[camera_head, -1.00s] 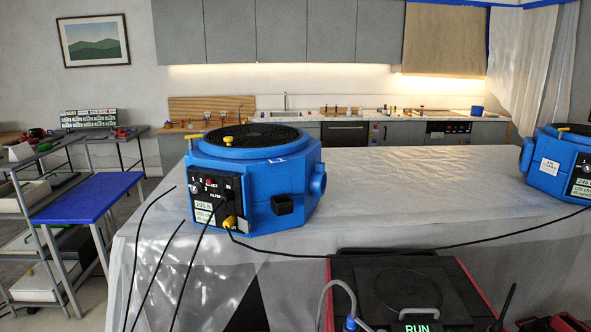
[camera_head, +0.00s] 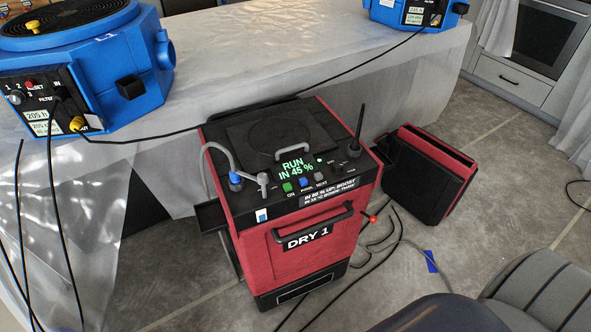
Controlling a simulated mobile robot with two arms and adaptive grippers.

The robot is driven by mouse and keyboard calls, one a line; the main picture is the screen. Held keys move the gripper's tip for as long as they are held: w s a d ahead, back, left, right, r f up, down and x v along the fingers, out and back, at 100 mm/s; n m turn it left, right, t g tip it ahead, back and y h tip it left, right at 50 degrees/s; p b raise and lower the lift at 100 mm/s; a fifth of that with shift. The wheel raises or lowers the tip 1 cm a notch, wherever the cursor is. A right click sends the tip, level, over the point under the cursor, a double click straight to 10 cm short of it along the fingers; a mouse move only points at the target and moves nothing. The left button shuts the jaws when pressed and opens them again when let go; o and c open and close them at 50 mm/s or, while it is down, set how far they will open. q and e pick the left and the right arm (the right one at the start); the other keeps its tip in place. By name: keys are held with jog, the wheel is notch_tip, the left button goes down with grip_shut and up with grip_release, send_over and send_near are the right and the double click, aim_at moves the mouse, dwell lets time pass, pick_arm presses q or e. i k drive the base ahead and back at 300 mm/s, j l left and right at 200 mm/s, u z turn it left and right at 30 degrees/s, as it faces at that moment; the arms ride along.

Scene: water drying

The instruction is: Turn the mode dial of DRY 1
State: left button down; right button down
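DRY 1 (camera_head: 300,240) is a red and black dehumidifier-like unit standing upright on the floor in the middle of the head view. Its sloped black top panel has a screen (camera_head: 296,167) reading "RUN IN 45 %". Below the screen are a green button (camera_head: 287,187), a blue button (camera_head: 304,182) and a grey button (camera_head: 319,177). Small dark controls with tiny labels sit right of the screen; I cannot clearly make out which is the mode dial. A dark antenna (camera_head: 358,128) rises at the panel's right. Neither of my grippers is in view.
A sheet-covered table (camera_head: 240,50) stands behind, bearing a blue air unit (camera_head: 120,75) at left and another (camera_head: 415,12) at back. A red and black box (camera_head: 430,172) stands on the floor at right. Black cables cross the floor. A grey hose (camera_head: 222,160) joins the panel.

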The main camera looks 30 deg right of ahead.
aim_at(337, 167)
jog(key=z, duration=1)
